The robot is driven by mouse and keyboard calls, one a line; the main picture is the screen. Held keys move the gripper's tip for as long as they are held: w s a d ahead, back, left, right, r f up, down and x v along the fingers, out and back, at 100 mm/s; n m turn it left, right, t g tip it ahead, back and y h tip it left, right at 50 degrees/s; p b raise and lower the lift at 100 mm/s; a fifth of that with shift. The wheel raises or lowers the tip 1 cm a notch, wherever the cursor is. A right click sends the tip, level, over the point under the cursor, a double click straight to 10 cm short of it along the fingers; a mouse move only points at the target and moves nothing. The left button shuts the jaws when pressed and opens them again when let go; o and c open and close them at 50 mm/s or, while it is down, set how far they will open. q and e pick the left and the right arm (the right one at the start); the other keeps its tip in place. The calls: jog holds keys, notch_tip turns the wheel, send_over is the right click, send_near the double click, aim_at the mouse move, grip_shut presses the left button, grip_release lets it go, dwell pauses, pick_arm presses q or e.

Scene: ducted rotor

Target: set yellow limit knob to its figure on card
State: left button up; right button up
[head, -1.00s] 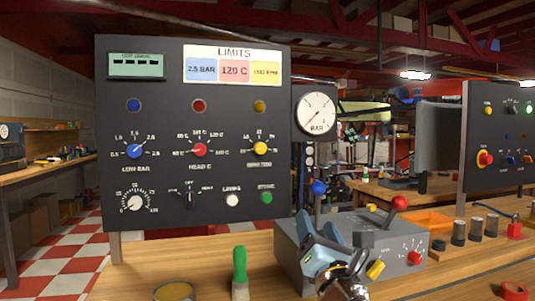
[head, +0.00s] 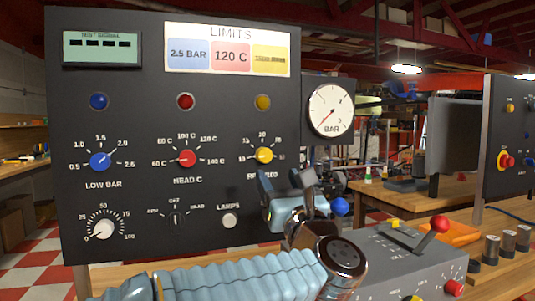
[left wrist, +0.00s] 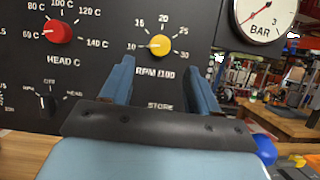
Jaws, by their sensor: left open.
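The yellow limit knob (head: 264,155) is on the dark panel, right of the red knob, above the RPM /100 label. In the left wrist view the yellow knob (left wrist: 160,46) has its pale mark towards the left, near the 10 of a scale up to 30. The LIMITS card (head: 228,34) is at the panel's top; its yellow field (head: 270,61) carries a figure too blurred to read surely. My left gripper (head: 284,182) is open and empty, below and in front of the knob; its fingers (left wrist: 160,72) point at the panel, apart from the knob. My right gripper is out of view.
The blue knob (head: 100,161) and red knob (head: 186,158) sit left on the panel. A BAR gauge (head: 331,110) is right of it. A grey box (head: 395,262) with a red-tipped lever (head: 439,224) stands on the bench, right of my arm.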

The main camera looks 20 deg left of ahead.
aim_at(266, 157)
pick_arm(q)
jog(key=p+x, duration=0.2)
jog(key=x, duration=0.5)
jog(key=shift+w+a+r, duration=0.15)
jog(key=shift+w+r, duration=0.05)
jog(key=shift+w, duration=0.05)
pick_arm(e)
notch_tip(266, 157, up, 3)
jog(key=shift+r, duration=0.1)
